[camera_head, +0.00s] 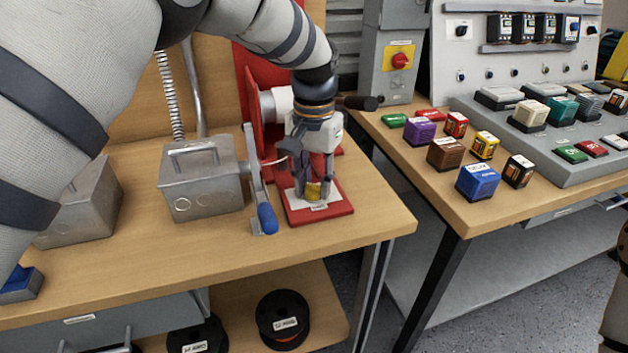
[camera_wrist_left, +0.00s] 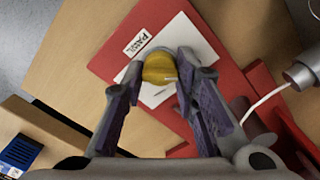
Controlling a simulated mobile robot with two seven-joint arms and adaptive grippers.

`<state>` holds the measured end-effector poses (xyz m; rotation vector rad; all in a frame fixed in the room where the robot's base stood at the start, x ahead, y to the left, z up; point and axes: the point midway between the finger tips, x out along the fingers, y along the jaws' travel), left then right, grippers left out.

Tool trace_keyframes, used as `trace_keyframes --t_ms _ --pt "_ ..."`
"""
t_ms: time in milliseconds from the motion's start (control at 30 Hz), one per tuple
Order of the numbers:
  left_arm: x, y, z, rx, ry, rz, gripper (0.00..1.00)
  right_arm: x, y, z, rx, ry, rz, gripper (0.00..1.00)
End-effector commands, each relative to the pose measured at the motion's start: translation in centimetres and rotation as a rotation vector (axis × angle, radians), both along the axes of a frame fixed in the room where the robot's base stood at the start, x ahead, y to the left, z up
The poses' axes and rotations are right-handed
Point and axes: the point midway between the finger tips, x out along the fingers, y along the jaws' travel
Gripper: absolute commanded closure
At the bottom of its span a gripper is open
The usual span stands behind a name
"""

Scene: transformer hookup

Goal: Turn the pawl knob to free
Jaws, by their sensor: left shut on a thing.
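The yellow pawl knob (camera_head: 313,191) stands on a white plate on the red base (camera_head: 335,210) near the right edge of the wooden bench. In the left wrist view, the rounded yellow knob (camera_wrist_left: 159,67) sits between the fingertips, next to a white label reading PAWL. My left gripper (camera_head: 313,187) points down from above and is shut on the knob; it also shows in the left wrist view (camera_wrist_left: 162,72). The fingers cover the knob's sides, and no free or locked mark can be read. My right gripper is not in view.
A blue-handled lever (camera_head: 266,218) stands just left of the red base. A grey metal box (camera_head: 203,180) is farther left. A gap separates this bench from another one carrying colored blocks (camera_head: 478,181). The red-base bench's front right corner is clear.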

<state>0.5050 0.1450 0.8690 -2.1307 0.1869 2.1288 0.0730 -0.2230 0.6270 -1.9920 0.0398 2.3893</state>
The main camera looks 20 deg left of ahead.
Motion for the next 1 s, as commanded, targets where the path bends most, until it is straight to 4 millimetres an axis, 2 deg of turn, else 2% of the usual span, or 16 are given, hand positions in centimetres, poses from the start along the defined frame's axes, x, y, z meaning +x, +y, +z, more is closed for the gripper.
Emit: trace_keyframes --t_ms 67,100,200,467,567,800,1000 --pt "-0.1 0.0 -0.1 0.001 0.003 0.000 1.00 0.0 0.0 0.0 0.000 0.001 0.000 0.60" --pt "-0.1 0.0 -0.1 0.001 0.003 0.000 0.71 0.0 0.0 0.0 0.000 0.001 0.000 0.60" --pt "-0.1 0.0 -0.1 0.000 0.003 0.000 0.53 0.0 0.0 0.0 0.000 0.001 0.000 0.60" --pt "0.0 0.0 0.0 0.000 0.001 -0.001 0.53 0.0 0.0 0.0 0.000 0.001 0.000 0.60" --pt "0.1 0.0 1.0 0.000 -0.002 -0.001 0.53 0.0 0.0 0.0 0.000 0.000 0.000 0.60" --pt "0.1 0.0 7.3 -0.001 -0.005 -0.001 0.53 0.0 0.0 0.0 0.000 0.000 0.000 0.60" --pt "0.1 0.0 11.1 0.000 -0.001 -0.001 0.53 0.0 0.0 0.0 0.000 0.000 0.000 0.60"
